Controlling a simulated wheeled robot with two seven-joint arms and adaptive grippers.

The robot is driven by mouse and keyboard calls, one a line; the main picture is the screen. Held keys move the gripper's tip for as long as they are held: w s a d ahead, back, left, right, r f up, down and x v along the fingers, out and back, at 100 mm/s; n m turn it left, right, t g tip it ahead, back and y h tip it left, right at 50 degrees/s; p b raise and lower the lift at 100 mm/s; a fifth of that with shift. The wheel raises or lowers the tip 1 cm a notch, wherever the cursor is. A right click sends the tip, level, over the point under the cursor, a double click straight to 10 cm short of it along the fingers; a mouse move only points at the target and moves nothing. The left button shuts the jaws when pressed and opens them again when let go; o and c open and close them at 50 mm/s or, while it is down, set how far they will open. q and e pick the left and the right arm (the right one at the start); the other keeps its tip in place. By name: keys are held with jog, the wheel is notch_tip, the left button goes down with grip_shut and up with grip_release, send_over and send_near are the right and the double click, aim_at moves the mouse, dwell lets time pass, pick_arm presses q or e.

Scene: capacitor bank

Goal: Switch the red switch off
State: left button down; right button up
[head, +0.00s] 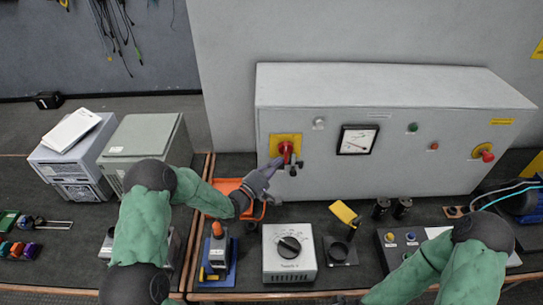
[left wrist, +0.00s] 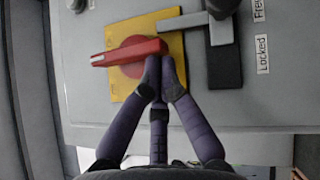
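The red switch (head: 285,149) sits on a yellow plate at the left of the grey cabinet's front. In the left wrist view its red handle (left wrist: 130,52) lies roughly level across the picture, slightly tilted, over a round red base on the yellow plate (left wrist: 171,43). My left gripper (head: 272,166) is at the switch. In the left wrist view its fingertips (left wrist: 160,68) are close together at the lower edge of the handle's right end. They look shut with the handle not between them; contact is hard to tell. My right gripper is not clearly seen; only its arm shows.
A grey lever (left wrist: 196,22) with labels "Free" and "Locked" is right of the switch. A second red knob (head: 486,153) is at the cabinet's right.

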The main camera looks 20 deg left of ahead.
pick_arm(q)
jog(key=shift+w+d+f+n+t+b, duration=0.1)
jog(key=shift+d+f+n+t+b, duration=0.15)
jog(key=shift+n+t+b, duration=0.45)
jog(key=shift+d+f+n+t+b, duration=0.1)
jog(key=shift+d+n+t+b, duration=0.15)
jog(key=shift+n+b, duration=0.45)
jog(key=shift+w+d+f+n+t+y+b, duration=0.1)
jog(key=shift+d+n+t+y+b, duration=0.15)
jog(key=shift+n+t+b, duration=0.45)
jog(key=shift+w+d+f+n+t+y+b, duration=0.15)
jog(key=shift+n+t+y+b, duration=0.25)
jog(key=shift+b, duration=0.45)
dwell(1.7)
jog(key=shift+d+b, duration=0.35)
jog(key=shift+b, duration=0.3)
dwell(2.1)
jog(key=v, duration=0.7)
jog(key=shift+s+a, duration=0.15)
jog(key=shift+s, duration=0.05)
